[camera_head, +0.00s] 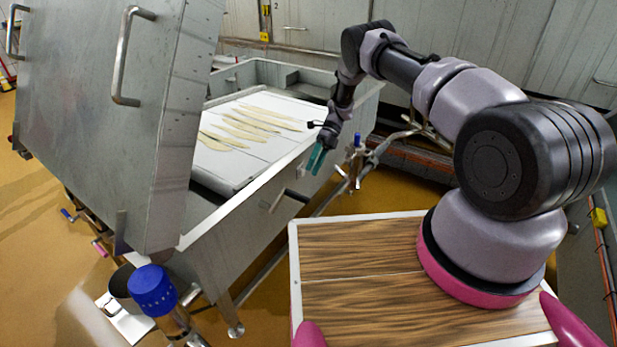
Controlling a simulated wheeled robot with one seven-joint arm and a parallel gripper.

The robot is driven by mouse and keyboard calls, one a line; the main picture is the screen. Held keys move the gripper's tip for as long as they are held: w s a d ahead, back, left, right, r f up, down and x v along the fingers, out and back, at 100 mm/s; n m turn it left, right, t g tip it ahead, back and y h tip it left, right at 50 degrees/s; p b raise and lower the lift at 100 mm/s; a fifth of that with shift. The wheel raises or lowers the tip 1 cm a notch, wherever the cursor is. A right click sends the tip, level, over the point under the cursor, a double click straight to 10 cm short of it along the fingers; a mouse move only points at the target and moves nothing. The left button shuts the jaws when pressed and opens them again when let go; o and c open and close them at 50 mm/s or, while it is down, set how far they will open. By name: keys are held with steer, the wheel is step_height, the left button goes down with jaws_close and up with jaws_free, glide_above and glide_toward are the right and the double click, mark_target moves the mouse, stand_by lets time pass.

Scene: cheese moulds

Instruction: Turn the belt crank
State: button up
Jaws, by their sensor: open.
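The belt crank (293,196) sticks out from the near side wall of the steel trough, with a dark handle and a short metal arm. My gripper (316,160) hangs above and a little right of the crank, with its teal fingertips pointing down. It is open, holds nothing I can see, and appears apart from the crank. The belt (225,155) inside the trough is white, with several pale flat strips lying on it.
A large steel lid (105,110) stands raised at the left over the trough (250,205). A pipe with a blue-handled valve (357,140) is right of my gripper. A blue-capped post (153,290) stands at the front left. Yellow floor shows between the trough and my base.

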steer(key=shift+w+d+r, duration=0.1)
steer(key=shift+w+r, duration=0.1)
steer(key=c, duration=0.4)
steer(key=shift+s+a+h, duration=0.3)
steer(key=shift+a, duration=0.15)
jaws_close()
steer(key=t+h, duration=0.3)
steer(key=h, duration=0.2)
glide_above(298, 195)
steer(key=w, duration=0.2)
steer(key=shift+s+a+r+n, duration=0.1)
steer(key=shift+a+r+n, duration=0.2)
steer(key=shift+r, duration=0.15)
steer(key=s+a+r+t+h, duration=0.25)
steer(key=s+r+t, duration=0.25)
steer(key=r+t, duration=0.35)
steer(key=shift+g, duration=0.45)
steer(key=x, duration=1.3)
steer(key=shift+d+f, duration=0.3)
steer(key=shift+d, duration=0.1)
